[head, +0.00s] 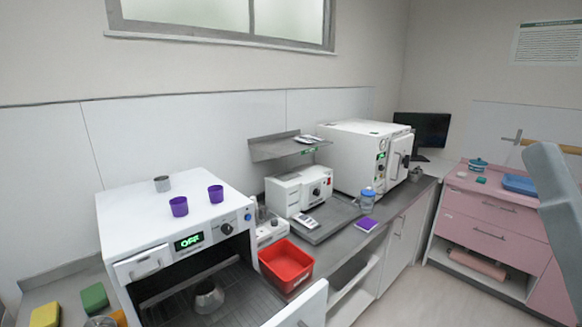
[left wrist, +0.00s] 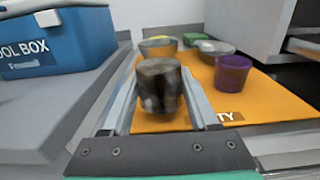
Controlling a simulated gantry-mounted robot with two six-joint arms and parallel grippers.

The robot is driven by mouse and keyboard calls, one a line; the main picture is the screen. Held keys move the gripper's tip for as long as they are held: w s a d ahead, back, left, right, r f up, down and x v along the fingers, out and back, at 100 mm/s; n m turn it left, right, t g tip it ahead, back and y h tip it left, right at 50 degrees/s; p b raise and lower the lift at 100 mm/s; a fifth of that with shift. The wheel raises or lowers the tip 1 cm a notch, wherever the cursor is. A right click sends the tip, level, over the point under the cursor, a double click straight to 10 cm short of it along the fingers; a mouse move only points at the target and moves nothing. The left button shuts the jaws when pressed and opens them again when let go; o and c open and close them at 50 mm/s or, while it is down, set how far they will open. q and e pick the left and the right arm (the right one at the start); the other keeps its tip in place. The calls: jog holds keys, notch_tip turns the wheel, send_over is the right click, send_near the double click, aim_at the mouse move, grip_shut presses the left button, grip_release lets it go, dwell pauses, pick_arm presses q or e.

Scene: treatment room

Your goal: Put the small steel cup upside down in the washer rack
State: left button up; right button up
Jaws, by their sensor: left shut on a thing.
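My left gripper (left wrist: 160,100) is shut on a small steel cup (left wrist: 160,88) in the left wrist view, with the cup between its two fingers over an orange mat (left wrist: 262,100). I cannot tell surely which way up the cup is. The washer (head: 148,215) stands open at the left of the head view. Its rack (head: 240,300) shows inside, with a steel vessel (head: 208,297) on it. Another steel cup (head: 162,184) stands on the washer's top. My left gripper does not show in the head view. My right gripper is in neither view.
Purple cups (head: 179,206) stand on the washer's top. A purple cup (left wrist: 232,74) and steel bowls (left wrist: 214,47) stand on the mat. A blue toolbox (left wrist: 60,45) is at left. A red bin (head: 286,265) sits right of the washer. The rack's right part looks clear.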

pick_arm(q)
jog(key=shift+f+b, duration=1.15)
jog(key=shift+f, duration=0.05)
jog(key=o, duration=1.2)
jog(key=shift+r, duration=0.1)
jog(key=shift+c, duration=0.2)
jog(key=p+v, duration=0.2)
jog(key=v, duration=0.9)
jog(key=shift+s+d, duration=0.25)
